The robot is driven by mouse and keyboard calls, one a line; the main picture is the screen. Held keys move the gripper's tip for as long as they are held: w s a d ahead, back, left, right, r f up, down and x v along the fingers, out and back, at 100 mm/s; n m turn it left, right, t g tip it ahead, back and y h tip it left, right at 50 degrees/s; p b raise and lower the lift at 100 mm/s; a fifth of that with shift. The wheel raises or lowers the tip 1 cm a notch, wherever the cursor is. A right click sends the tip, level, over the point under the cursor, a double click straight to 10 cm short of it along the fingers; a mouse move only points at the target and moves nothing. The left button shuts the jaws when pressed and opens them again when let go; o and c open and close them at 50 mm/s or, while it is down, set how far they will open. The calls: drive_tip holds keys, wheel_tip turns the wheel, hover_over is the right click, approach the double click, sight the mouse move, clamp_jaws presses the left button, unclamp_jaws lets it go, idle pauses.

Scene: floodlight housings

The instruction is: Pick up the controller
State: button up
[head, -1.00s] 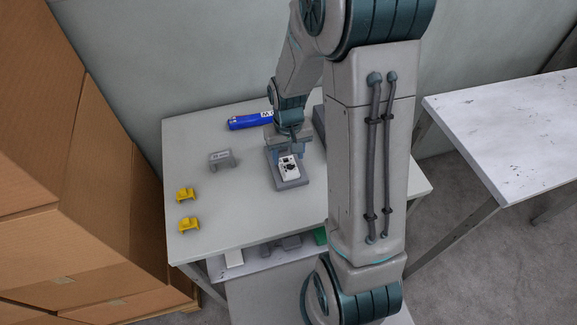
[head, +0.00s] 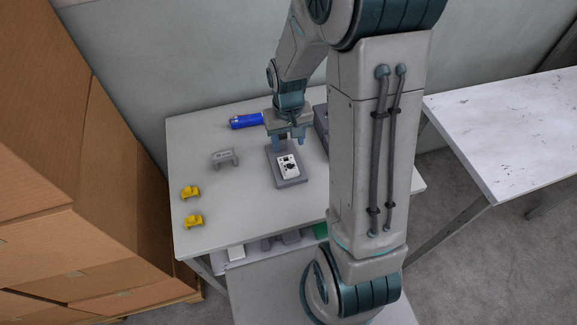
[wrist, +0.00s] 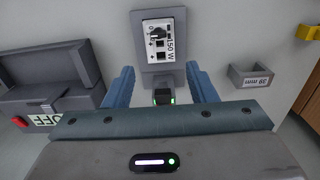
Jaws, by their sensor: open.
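The controller (head: 287,166) is a small white block with a black dial. It sits on a grey holder (head: 291,183) on the table. In the wrist view the controller (wrist: 158,41) is marked 150 W and lies beyond the fingertips, with the grey holder (wrist: 147,79) around it. My gripper (head: 289,144) is above the far end of the holder, apart from the controller. Its two blue fingers also show in the wrist view, with my gripper (wrist: 161,76) open and no controller between them.
A grey bracket (head: 225,158) and two yellow clips (head: 192,207) stand left on the table. A blue cylinder (head: 246,121) lies at the back. A grey box (wrist: 50,77) with an OFF label is close beside my gripper.

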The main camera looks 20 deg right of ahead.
sight(290, 165)
drive_tip(key=shift+o, duration=1.4)
drive_tip(key=f+b, duration=0.1)
drive_tip(key=b, duration=0.2)
drive_tip(key=f+b, duration=0.2)
drive_tip(key=b, duration=0.1)
drive_tip(key=f+b, duration=0.2)
drive_tip(key=b, duration=0.1)
drive_tip(key=shift+s+a+b, duration=0.2)
drive_tip(key=shift+s+b, duration=0.2)
drive_tip(key=shift+s+d+f, duration=0.15)
drive_tip(key=shift+s+f, duration=0.05)
drive_tip(key=shift+f, duration=1.15)
drive_tip(key=shift+s+d+f, duration=0.1)
drive_tip(key=shift+s+f, duration=0.05)
drive_tip(key=shift+f, duration=1.15)
drive_tip(key=c, duration=1.2)
drive_tip(key=shift+r, duration=0.15)
